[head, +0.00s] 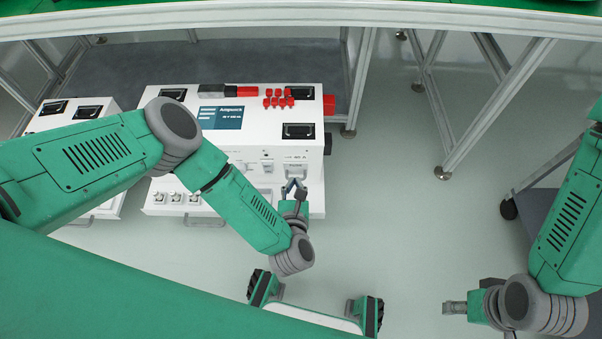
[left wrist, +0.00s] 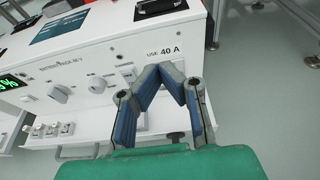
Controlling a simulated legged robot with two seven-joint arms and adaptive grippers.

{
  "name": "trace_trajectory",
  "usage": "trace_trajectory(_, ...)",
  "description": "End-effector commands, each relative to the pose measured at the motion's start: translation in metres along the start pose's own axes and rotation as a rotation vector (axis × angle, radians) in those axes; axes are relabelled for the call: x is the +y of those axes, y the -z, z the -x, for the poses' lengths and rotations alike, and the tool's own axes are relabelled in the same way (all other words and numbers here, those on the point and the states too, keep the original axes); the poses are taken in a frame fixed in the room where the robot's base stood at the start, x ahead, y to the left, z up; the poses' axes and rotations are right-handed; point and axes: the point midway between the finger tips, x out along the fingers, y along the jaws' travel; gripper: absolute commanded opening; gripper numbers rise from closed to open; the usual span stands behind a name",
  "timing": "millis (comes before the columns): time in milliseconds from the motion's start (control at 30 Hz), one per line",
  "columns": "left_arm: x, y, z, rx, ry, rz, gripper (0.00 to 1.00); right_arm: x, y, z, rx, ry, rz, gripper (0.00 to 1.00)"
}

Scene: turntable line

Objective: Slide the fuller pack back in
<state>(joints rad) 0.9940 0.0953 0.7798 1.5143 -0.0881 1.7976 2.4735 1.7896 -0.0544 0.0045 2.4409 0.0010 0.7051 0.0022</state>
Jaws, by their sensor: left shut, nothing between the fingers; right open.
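A white battery pack (head: 240,140) labelled "Ampstack" stands left of centre, with a ledge and handle low on its front. In the left wrist view its front panel (left wrist: 105,65) shows knobs, "USE 40 A" lettering and a partly cut-off green percent display (left wrist: 8,83). A second white pack (head: 72,122) stands to its left, partly hidden by my left arm; its charge reading is not visible. My left gripper (head: 293,186) is shut and empty by the right part of the labelled pack's front; contact is unclear. Its fingertips meet in the left wrist view (left wrist: 167,70). My right gripper (head: 446,307) is open and empty at lower right.
The packs stand below a metal-framed table (head: 300,14) with grey legs. Red caps (head: 278,97) and a black-and-red part (head: 228,90) lie on the labelled pack's top. A dark wheeled cart (head: 550,190) is at right. The floor between (head: 400,220) is clear.

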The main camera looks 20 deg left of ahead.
Motion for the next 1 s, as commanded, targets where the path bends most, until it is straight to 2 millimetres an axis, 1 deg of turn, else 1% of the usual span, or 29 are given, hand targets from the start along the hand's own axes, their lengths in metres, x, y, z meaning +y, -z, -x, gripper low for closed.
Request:
trace_trajectory(33, 0.001, 0.002, -0.011, -0.003, -0.001, 0.0, 0.0, 0.0, 0.0, -0.006, 0.0, 0.0, 0.0, 0.45)
trace_trajectory(300, 0.001, 0.003, -0.07, -0.002, 0.0, -0.002, 0.0, 0.0, -0.002, -0.027, 0.0, 0.0, 0.0, 0.45)
trace_trajectory(400, 0.0, 0.002, -0.089, -0.002, 0.001, -0.003, 0.0, -0.001, -0.002, -0.034, 0.0, 0.0, 0.001, 0.45)
trace_trajectory(500, -0.001, -0.004, -0.103, -0.001, 0.002, -0.003, 0.0, -0.001, -0.002, -0.039, 0.0, 0.0, 0.0, 0.45)
trace_trajectory(700, -0.001, -0.01, -0.118, 0.0, 0.003, -0.004, 0.0, 0.0, -0.003, -0.044, 0.0, 0.0, 0.0, 0.45)
trace_trajectory(1000, 0.0, -0.011, -0.12, 0.002, 0.003, -0.004, 0.0, 0.0, -0.003, -0.044, 0.0, 0.0, 0.0, 0.45)
